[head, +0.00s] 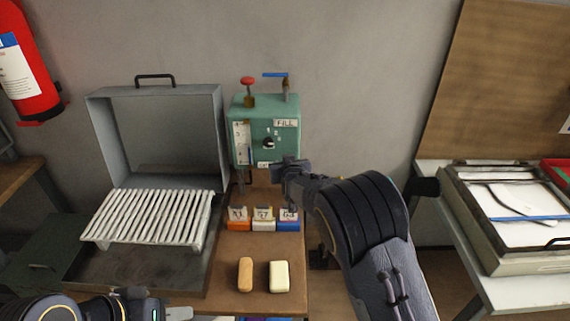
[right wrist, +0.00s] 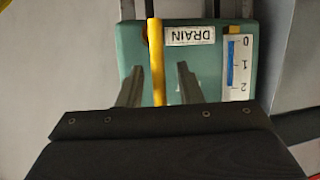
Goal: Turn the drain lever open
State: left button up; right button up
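The drain lever (right wrist: 157,62) is a yellow bar beside the DRAIN label (right wrist: 190,36) on the green tank (right wrist: 130,50), seen upside down in the right wrist view. My right gripper (right wrist: 160,75) is open, with one finger on each side of the lever and gaps visible. In the head view the green tank (head: 265,125) stands against the wall, and my right arm reaches its lower front, hiding the drain lever there. My left gripper (head: 165,303) is low at the left, partly cut off by the bottom edge; its opening is unclear.
A white slatted rack (head: 150,217) sits before an open grey metal box (head: 155,105). Several small labelled blocks (head: 263,224) and two soap-like bars (head: 279,275) lie on the brown table. A blue handle (head: 275,75) and a red knob (head: 247,81) top the tank.

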jog(key=b+v, duration=0.1)
jog(key=v, duration=0.6)
jog(key=shift+s, duration=0.35)
jog(key=shift+d+r, duration=0.1)
